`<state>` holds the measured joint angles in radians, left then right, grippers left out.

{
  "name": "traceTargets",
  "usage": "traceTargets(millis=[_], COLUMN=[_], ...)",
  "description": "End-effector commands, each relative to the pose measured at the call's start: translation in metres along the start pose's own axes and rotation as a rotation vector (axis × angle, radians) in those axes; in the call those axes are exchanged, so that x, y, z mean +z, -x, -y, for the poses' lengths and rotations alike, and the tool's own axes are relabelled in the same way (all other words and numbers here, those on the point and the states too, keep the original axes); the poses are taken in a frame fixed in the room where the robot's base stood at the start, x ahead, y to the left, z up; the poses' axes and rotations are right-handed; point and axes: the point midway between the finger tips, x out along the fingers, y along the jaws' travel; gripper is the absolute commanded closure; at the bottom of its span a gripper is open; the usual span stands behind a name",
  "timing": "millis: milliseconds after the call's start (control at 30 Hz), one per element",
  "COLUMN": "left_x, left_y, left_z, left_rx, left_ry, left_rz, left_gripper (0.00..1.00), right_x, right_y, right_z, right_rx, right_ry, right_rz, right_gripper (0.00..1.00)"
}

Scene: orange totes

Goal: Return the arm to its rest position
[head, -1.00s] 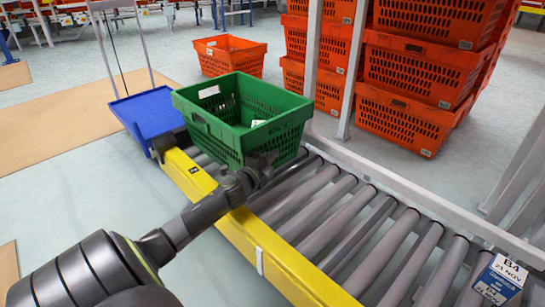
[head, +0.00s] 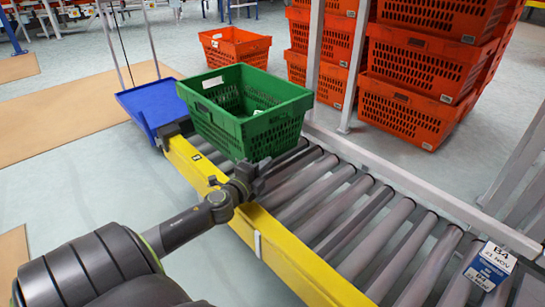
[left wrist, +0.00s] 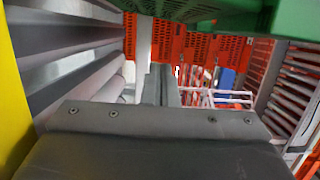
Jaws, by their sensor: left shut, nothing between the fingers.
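My left gripper (head: 262,172) shows in the head view at the end of the arm from the lower left. It is shut and empty, over the yellow edge of the roller conveyor, beside the near side of the green tote (head: 245,110). In the left wrist view the shut fingers (left wrist: 161,85) point forward, and the green tote's underside (left wrist: 200,20) fills the top edge. My right gripper is in neither view.
The roller conveyor (head: 257,244) has a yellow near rail. A blue and white labelled box (head: 490,267) is at its right end. A blue platform trolley (head: 150,105) stands at the left. Orange totes (head: 415,105) are stacked behind, with one on the floor (head: 235,48). Floor at left is clear.

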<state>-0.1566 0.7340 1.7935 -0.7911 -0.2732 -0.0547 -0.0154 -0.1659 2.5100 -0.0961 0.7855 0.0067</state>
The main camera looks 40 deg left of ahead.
Motion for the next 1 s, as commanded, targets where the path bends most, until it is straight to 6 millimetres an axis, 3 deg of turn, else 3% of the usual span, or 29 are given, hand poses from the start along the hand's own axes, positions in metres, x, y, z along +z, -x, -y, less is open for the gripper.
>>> traceTargets(millis=[167, 467, 567, 667, 800, 900, 1000], left_x=[0.000, -0.002, -0.020, -0.062, -0.140, -0.184, -0.212], left_y=[0.012, 0.014, 0.019, 0.032, 0.070, 0.105, 0.145], left_z=[0.000, 0.001, 0.006, 0.021, 0.072, 0.124, 0.184], left_rx=[0.000, 0.000, -0.003, -0.016, -0.089, -0.184, -0.312], left_ry=[0.001, 0.007, 0.059, 0.184, 0.448, 0.636, 0.806], left_rz=[0.000, -0.005, -0.053, -0.165, -0.406, -0.582, -0.745], left_gripper=[1.00, 1.00, 1.00, 1.00, 1.00, 1.00, 1.00], right_x=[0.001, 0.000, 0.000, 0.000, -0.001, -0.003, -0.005], right_y=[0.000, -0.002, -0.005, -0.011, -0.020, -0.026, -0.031], right_z=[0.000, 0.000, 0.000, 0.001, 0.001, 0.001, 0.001], right_rx=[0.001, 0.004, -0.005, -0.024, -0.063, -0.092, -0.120], right_ry=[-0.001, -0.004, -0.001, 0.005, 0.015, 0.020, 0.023], right_rz=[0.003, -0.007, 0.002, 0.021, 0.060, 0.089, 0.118], right_gripper=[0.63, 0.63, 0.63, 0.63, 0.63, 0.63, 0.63])
